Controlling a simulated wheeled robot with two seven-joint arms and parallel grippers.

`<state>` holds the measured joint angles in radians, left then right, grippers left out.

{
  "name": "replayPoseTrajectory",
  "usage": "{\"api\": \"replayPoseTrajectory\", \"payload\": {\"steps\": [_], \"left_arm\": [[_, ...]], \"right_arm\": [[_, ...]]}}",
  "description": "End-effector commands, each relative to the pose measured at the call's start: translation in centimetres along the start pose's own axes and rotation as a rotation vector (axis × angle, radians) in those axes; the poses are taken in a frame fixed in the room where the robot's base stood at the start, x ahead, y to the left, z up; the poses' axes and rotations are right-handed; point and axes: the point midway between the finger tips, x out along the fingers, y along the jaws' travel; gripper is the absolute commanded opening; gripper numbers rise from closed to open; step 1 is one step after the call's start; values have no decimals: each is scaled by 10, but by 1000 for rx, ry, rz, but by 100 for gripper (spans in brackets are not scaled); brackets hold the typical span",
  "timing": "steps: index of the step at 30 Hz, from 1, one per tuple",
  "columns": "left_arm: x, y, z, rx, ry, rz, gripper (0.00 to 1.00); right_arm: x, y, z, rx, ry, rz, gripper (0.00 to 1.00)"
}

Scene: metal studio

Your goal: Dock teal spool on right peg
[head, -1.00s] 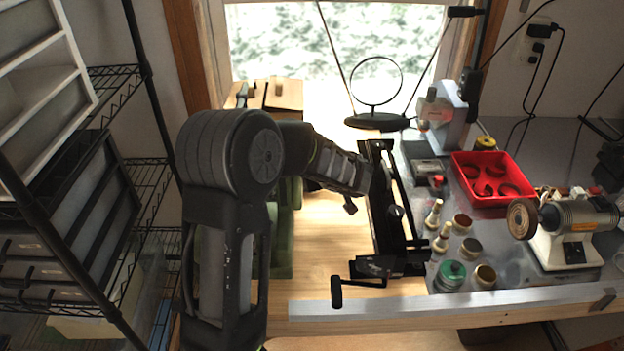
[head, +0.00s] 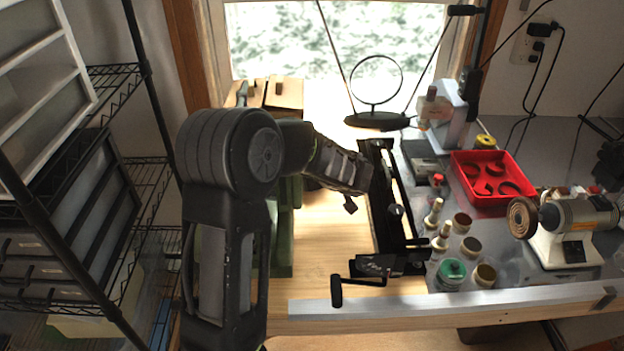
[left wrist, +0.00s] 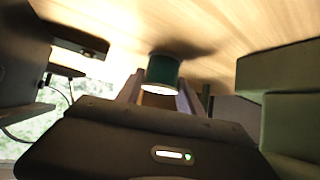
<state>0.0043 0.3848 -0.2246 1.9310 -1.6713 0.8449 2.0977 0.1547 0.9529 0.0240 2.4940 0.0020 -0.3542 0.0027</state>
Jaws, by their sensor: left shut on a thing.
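A dark teal spool (left wrist: 163,72) shows in the left wrist view, held between the two fingers of my left gripper (left wrist: 160,92), which is shut on it. Pale wooden surface lies behind the spool, with a dark shadow beside it; whether they touch I cannot tell. A thin dark green post (left wrist: 206,100) stands just right of the fingers; I cannot tell whether it is a peg. My right gripper is not in view.
Green blocks (left wrist: 290,110) stand close on the right in the wrist view. In the head view, a black frame (head: 388,215) lies right of my arm, near several small jars, a red tray (head: 492,178) and a bench grinder (head: 568,225). A wire shelf (head: 150,180) stands left.

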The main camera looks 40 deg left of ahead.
Motion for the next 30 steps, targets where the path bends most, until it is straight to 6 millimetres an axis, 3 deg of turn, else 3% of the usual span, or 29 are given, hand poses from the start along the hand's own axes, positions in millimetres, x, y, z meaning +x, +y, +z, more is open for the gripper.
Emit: {"api": "replayPoseTrajectory", "payload": {"steps": [7,20,30], "left_arm": [[0,0,0,0,0,0,0],[-6,1,-8,-3,2,1,0],[-33,0,-44,-6,3,2,0]], "right_arm": [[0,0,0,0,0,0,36],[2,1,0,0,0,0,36],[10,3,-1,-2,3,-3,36]]}}
